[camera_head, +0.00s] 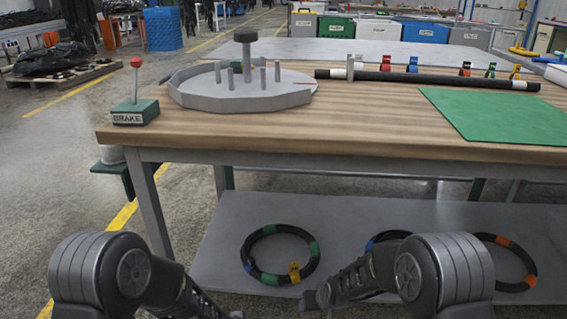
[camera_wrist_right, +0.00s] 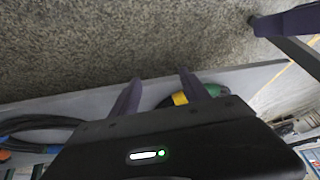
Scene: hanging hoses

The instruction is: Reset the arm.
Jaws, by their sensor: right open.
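My right gripper (camera_wrist_right: 160,78) shows in the right wrist view with its two dark fingers apart and nothing between them. Behind the fingers lies a black hose coil with green and yellow bands (camera_wrist_right: 181,99) on a grey shelf; I cannot tell whether they touch. In the head view my two arms bend inward low in front of the bench. My left gripper is not visible there; only the left arm shows at the bottom left.
A wooden workbench (camera_head: 330,133) carries a brake lever box (camera_head: 135,112), a grey round fixture (camera_head: 240,100), a black hose (camera_head: 430,80) and a green mat (camera_head: 500,117). The lower shelf (camera_head: 215,262) holds banded hose coils (camera_head: 247,251).

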